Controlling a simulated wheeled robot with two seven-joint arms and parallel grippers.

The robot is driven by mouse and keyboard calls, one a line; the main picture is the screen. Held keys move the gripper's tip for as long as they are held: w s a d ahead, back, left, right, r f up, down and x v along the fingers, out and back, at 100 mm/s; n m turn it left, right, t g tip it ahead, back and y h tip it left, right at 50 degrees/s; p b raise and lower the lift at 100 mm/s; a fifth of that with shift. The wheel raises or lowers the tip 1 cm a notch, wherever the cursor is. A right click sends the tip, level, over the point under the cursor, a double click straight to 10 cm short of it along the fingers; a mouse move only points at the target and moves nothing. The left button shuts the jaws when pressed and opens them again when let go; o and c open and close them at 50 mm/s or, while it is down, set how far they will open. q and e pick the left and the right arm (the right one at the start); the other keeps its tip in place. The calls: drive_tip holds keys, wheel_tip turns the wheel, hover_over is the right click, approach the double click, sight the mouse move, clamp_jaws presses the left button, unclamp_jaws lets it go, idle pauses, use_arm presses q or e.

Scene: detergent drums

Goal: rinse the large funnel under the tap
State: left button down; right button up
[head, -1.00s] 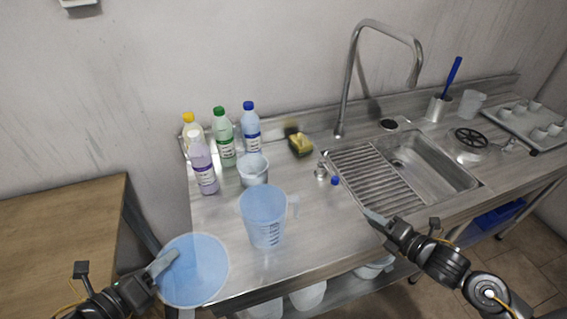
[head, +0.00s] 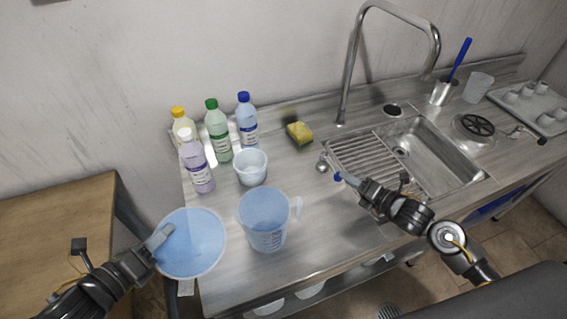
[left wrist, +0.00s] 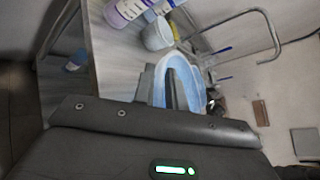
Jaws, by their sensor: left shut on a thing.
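The large funnel (head: 196,247) is a translucent blue cone whose wide mouth faces up. It is held beyond the counter's left front corner. My left gripper (head: 160,237) is shut on its rim, and its blue wall also shows between the fingers in the left wrist view (left wrist: 184,82). The tap (head: 352,62) is a tall steel arch with its spout over the sink (head: 440,165). A small steel fitting (head: 322,164) with a blue knob (head: 338,176) stands left of the sink. My right gripper (head: 347,178) has its fingertips at the blue knob; whether they touch it or are parted is unclear.
A measuring jug (head: 264,218) stands near the counter's front, close to the funnel. Behind it are a white cup (head: 251,167), several bottles (head: 217,130) and a yellow sponge (head: 299,133). A wooden table (head: 55,240) is at left. The ribbed drainboard (head: 372,165) is bare.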

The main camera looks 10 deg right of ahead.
sight(335, 170)
drive_tip(key=p+x, duration=0.1)
drive_tip(key=x, duration=0.5)
drive_tip(key=shift+c, duration=0.2)
clamp_jaws()
